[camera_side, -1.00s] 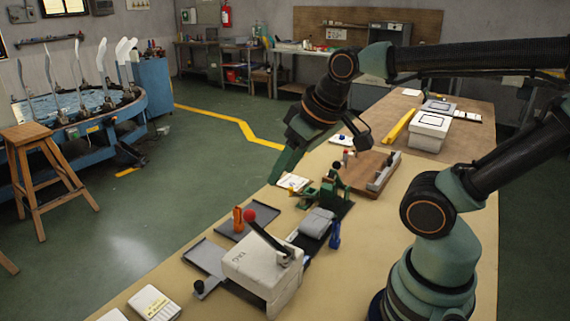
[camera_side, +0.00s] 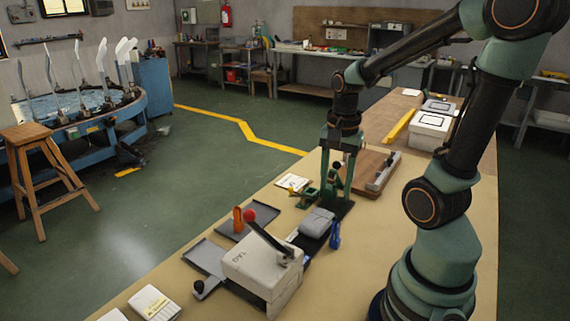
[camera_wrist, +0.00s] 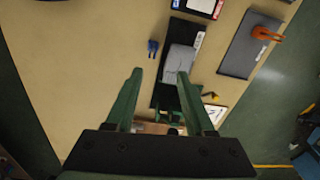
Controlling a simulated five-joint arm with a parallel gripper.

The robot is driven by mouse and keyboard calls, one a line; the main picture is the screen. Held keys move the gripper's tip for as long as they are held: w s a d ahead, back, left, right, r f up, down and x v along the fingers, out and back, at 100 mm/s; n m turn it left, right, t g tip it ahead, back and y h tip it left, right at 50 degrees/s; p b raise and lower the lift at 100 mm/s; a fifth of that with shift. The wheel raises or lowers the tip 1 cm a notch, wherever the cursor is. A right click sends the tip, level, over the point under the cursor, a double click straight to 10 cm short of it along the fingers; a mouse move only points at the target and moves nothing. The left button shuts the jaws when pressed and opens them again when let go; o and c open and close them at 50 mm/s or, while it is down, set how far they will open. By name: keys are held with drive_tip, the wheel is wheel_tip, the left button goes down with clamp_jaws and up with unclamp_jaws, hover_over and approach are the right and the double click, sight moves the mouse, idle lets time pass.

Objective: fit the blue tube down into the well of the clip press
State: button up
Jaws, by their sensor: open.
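The blue piece (camera_side: 335,236), which I take as the blue tube, stands on the bench beside a black base with a grey block on it. It also shows small in the wrist view (camera_wrist: 153,47), apart from my fingers. My gripper (camera_side: 336,172) points down above the bench by the green device. In the wrist view its fingers (camera_wrist: 160,74) are apart with nothing held between them.
An orange piece (camera_side: 238,219) stands on a dark tray (camera_side: 257,222). A brown board (camera_side: 370,170) lies behind my gripper. The bench (camera_side: 370,270) is clear to the right of the blue piece.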

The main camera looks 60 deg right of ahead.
sight(337, 223)
drive_tip(key=shift+m, duration=0.7)
drive_tip(key=f, duration=0.8)
drive_tip(key=s+d+f, duration=0.1)
drive_tip(key=f, duration=0.3)
drive_tip(key=shift+f, duration=0.4)
clamp_jaws()
